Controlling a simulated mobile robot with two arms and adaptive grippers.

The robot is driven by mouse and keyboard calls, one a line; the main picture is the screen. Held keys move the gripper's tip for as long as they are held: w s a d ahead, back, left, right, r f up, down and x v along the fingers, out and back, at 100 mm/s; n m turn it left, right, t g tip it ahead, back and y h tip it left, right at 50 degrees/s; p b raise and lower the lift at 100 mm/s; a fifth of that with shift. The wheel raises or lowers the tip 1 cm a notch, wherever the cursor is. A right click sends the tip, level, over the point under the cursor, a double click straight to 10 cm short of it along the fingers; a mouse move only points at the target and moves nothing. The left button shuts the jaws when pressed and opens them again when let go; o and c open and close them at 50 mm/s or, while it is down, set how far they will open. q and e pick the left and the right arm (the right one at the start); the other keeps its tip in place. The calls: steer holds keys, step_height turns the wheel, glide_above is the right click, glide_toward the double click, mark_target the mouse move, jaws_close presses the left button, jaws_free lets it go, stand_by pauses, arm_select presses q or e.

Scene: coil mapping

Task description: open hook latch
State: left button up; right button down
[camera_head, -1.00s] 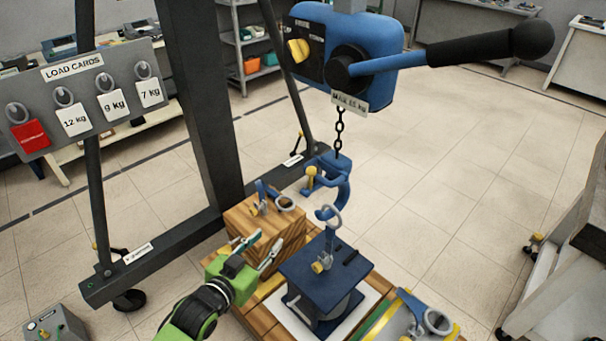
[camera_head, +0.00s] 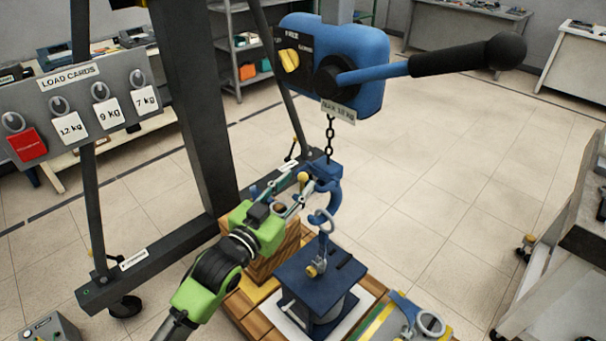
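The blue hook (camera_head: 331,194) hangs on a chain (camera_head: 330,138) under the blue hoist (camera_head: 362,58). A yellow knob (camera_head: 304,178), which looks like part of its latch, is on the hook's left side. Whether the latch is open or closed is too small to tell. My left gripper (camera_head: 302,187) is open, its fingers spread on either side of the area just left of the hook, close to the knob. Contact cannot be made out. A ring (camera_head: 324,221) on top of the dark blue load (camera_head: 320,274) is at the hook's lower end. My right gripper is not in view.
A wooden block (camera_head: 262,266) stands behind my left gripper on a pallet. A striped load with a ring (camera_head: 431,323) sits at the right front. The dark frame post (camera_head: 190,110) and load card board (camera_head: 88,108) are on the left.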

mark_target(300, 180)
arm_select(q)
steer(key=shift+x, duration=1.95)
steer(key=shift+c, duration=0.4)
jaws_close()
steer(key=r+g+p, duration=0.1)
steer(key=p, duration=0.2)
steer(key=w+d+y+p, duration=0.1)
steer(key=p, duration=0.3)
steer(key=shift+r+g, duration=0.4)
steer(key=shift+d+f+p, duration=0.1)
steer(key=shift+f+p, duration=0.1)
steer(key=shift+p, duration=0.5)
